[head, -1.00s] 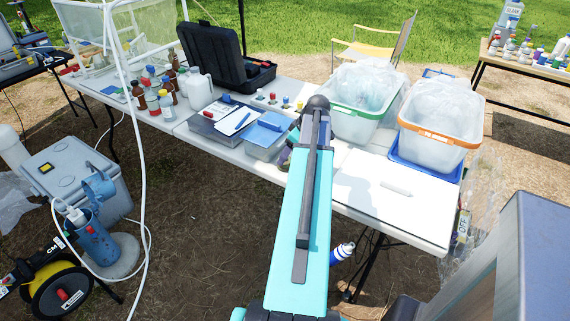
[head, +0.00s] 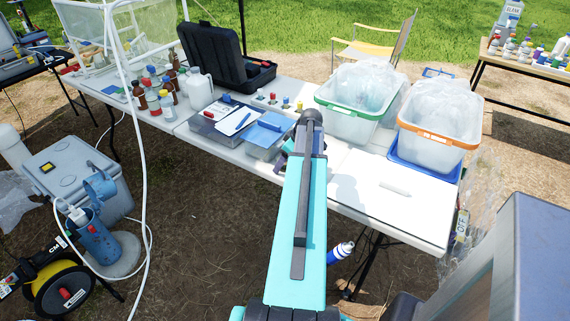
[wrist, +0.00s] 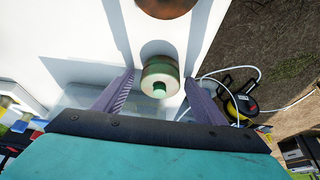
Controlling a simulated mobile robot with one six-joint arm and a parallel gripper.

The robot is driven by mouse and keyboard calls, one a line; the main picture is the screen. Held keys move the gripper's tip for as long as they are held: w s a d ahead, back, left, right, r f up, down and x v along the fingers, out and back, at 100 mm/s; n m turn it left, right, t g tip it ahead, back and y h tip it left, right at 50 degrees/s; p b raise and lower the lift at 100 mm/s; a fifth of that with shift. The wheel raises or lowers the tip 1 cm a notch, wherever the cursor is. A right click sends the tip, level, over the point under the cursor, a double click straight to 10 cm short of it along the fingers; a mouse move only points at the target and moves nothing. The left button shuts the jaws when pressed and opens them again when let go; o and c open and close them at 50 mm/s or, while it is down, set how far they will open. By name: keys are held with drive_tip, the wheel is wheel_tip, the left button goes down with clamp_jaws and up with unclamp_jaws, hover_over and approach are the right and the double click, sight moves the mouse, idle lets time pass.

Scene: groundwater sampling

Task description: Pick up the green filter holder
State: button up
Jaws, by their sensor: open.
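The green filter holder is a small round piece (wrist: 160,78) with a pale rim and a green centre, in the wrist view. It stands on the white table (wrist: 95,25) between the two fingers of my gripper (wrist: 162,92). My gripper is open, with one finger on each side of the holder and a gap showing on both sides.
A brown round object (wrist: 166,5) stands just beyond the holder. A green-rimmed tub (head: 350,118) and an orange-rimmed tub (head: 438,140) stand to the right. The white board (head: 385,200) is mostly clear.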

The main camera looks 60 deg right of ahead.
drive_tip(key=shift+c, duration=0.4)
drive_tip(key=c, duration=1.1)
drive_tip(key=shift+o, duration=0.2)
drive_tip(key=shift+r, duration=0.2)
drive_tip(key=shift+r+b, duration=0.5)
drive_tip(key=shift+r, duration=0.85)
drive_tip(key=s+d+b, duration=0.1)
drive_tip(key=s+d, duration=0.1)
drive_tip(key=d, duration=0.3)
drive_tip(key=s+d+r+b, duration=0.1)
drive_tip(key=s+d, duration=0.1)
drive_tip(key=d, duration=0.3)
drive_tip(key=s+d+r+b, duration=0.1)
drive_tip(key=s+d, duration=0.1)
drive_tip(key=d, duration=0.2)
drive_tip(key=shift+s+d, duration=0.1)
drive_tip(key=shift+d, duration=0.3)
